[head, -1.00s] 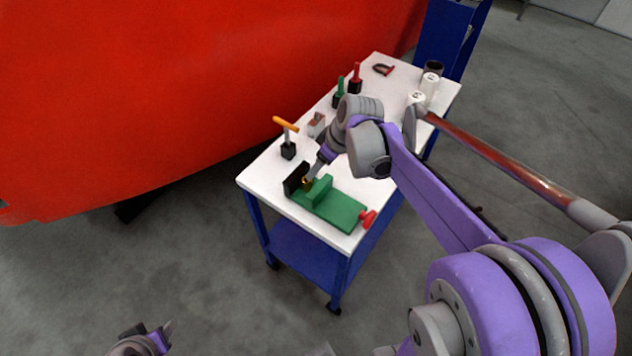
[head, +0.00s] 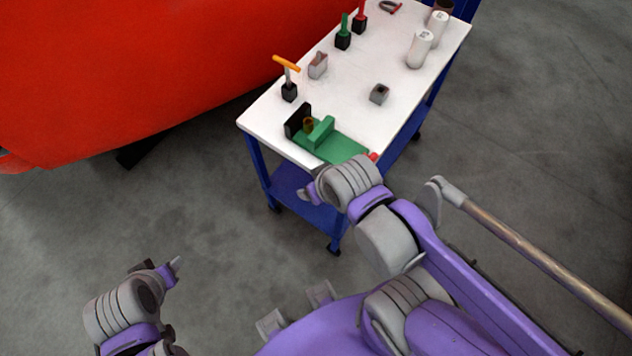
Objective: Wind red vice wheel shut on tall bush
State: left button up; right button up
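The green vice (head: 340,148) lies on the near end of the white trolley top. A brass-coloured bush (head: 308,125) stands upright between its black jaw (head: 296,119) and its green jaw (head: 321,130); whether both jaws touch it cannot be told. The red vice wheel (head: 373,157) shows at the vice's right end, partly hidden by my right wrist. My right gripper (head: 310,193) is in front of the trolley's near edge, apart from the bush; its finger opening is not clear. My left gripper (head: 172,269) is low at the left, far from the vice, its opening also unclear.
On the trolley (head: 350,86) stand an orange-handled tool (head: 287,75), green-handled (head: 344,32) and red-handled (head: 360,17) tools, a grey block (head: 318,65), a small grey box (head: 379,93) and white cylinders (head: 420,48). A large red body (head: 150,70) borders the left side.

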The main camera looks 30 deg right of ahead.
aim_at(374, 156)
jog(key=l+z, duration=0.2)
jog(key=z, duration=0.2)
jog(key=k+l+z, duration=0.1)
jog(key=l+z, duration=0.15)
jog(key=z, duration=0.2)
jog(key=l+z, duration=0.2)
jog(key=z, duration=0.2)
